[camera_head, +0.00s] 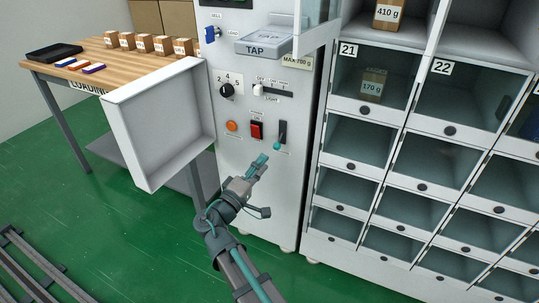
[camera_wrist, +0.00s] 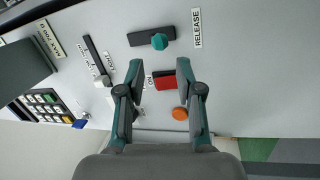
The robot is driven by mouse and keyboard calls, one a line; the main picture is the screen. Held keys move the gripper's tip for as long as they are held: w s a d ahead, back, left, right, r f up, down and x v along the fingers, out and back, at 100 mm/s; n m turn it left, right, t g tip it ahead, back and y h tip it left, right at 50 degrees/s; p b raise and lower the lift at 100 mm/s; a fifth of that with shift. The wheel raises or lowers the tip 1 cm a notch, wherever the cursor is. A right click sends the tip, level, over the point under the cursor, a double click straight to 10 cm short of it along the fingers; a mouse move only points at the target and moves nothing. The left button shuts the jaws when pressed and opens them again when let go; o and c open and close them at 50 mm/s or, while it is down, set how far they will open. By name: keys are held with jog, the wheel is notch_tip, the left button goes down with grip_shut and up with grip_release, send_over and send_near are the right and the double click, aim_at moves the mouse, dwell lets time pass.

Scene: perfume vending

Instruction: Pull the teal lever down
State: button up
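The teal lever (camera_head: 277,146) has a round teal knob and a dark vertical slot on the white machine front, right of the red switch. In the head view the knob shows at the slot's lower end. In the wrist view the knob (camera_wrist: 159,41) stands out from the slot, beyond my fingertips and a little right of the slot's middle. My gripper (camera_head: 262,160) is below and left of the lever in the head view, apart from it. In the wrist view my gripper (camera_wrist: 159,66) has its two fingers parted with nothing between them.
The red switch (camera_head: 257,130) and orange button (camera_head: 232,126) sit left of the lever. A light slider (camera_head: 258,89) and a dial (camera_head: 226,90) are above. An open white door or tray (camera_head: 160,125) juts out at left. Lockers (camera_head: 356,145) stand at right.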

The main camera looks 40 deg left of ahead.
jog(key=shift+v, duration=1.65)
